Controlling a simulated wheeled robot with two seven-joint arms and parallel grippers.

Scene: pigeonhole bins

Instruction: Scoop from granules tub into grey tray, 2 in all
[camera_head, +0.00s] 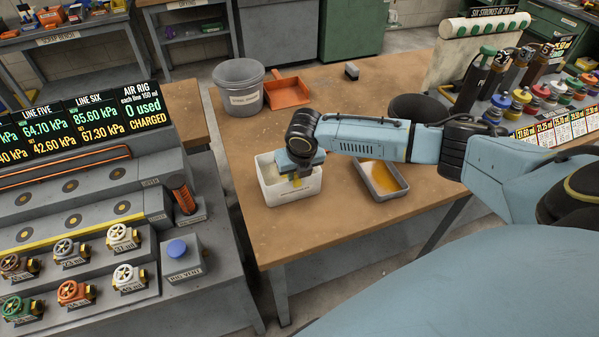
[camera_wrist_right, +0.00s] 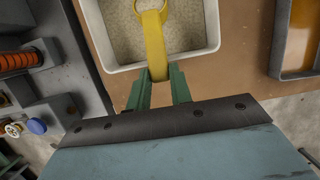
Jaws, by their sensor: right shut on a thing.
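The white granules tub (camera_head: 270,200) stands near the front of the wooden table. Pale granules cover its floor in the right wrist view (camera_wrist_right: 200,58). My right gripper (camera_head: 294,176) is above the tub, with its green fingers (camera_wrist_right: 159,84) shut on a yellow scoop (camera_wrist_right: 153,45). The scoop reaches over the granules and ends in a ring-like shape; whether it touches or holds granules I cannot tell. The grey tray (camera_head: 401,190) stands to the right of the tub, with an orange-yellow layer inside. It also shows in the right wrist view (camera_wrist_right: 276,45). My left gripper is not in view.
A grey bucket (camera_head: 238,88) and an orange dustpan (camera_head: 288,90) are behind the tub, with a small dark block (camera_head: 352,71) further back. A dark round container (camera_head: 415,105) is partly behind my right arm. A gauge rig (camera_head: 80,210) stands left of the table.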

